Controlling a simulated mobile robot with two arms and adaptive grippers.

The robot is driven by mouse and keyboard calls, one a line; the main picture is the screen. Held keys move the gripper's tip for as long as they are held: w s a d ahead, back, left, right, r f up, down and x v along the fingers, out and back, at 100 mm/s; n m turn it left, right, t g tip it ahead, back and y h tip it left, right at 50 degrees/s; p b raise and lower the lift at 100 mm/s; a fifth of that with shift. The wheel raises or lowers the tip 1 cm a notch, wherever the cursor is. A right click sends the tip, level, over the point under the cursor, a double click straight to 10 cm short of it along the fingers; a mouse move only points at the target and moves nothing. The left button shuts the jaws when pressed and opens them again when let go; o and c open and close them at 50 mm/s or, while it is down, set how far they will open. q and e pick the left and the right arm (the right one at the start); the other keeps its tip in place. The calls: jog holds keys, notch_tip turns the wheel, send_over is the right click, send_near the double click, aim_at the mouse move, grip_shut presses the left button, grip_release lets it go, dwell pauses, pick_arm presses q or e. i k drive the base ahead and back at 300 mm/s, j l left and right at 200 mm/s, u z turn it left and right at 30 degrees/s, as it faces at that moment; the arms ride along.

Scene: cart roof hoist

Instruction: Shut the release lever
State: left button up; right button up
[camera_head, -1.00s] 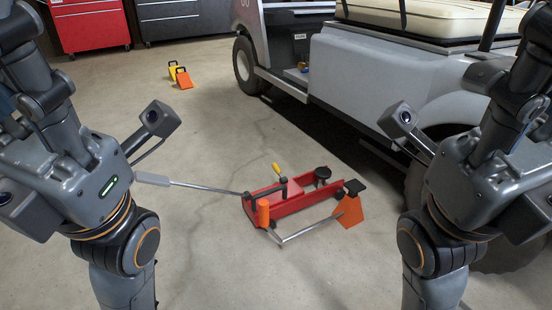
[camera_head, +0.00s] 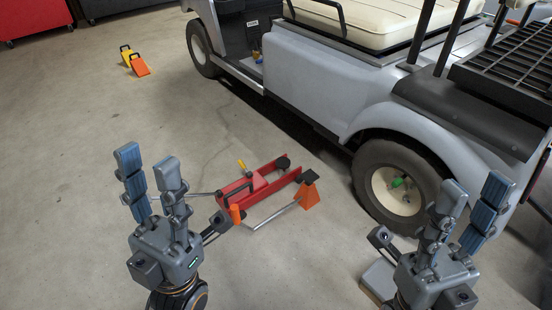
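The red floor jack (camera_head: 290,177) stands on the floor beside the cart. A small lever with a yellow tip (camera_head: 242,164) sticks up at its back left; I cannot tell whether it is the release lever or whether it is shut. The jack's long thin handle (camera_head: 200,194) runs left, its end partly hidden behind my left gripper. My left gripper (camera_head: 148,170) is open and empty, fingers up, left of the jack. My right gripper (camera_head: 474,192) is open and empty, fingers up, at the right, in front of the cart's rear wheel.
The grey cart (camera_head: 315,85) fills the back right, with its rear wheel (camera_head: 366,180) close to the jack. An orange stand (camera_head: 309,192) is at the jack's right end. Yellow and orange chocks (camera_head: 139,66) lie at the far left. Open floor (camera_head: 80,150) lies left of the jack.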

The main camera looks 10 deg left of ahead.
aim_at(248, 175)
jog(key=i+j+z, duration=0.15)
jog(key=z, duration=0.2)
jog(key=i+j+z, duration=0.1)
jog(key=j+z, duration=0.6)
jog(key=i+j, duration=0.1)
jog(key=j, duration=0.45)
jog(key=i+j+z, duration=0.1)
jog(key=j, duration=0.45)
jog(key=i+j+z, duration=0.1)
jog(key=j, duration=0.45)
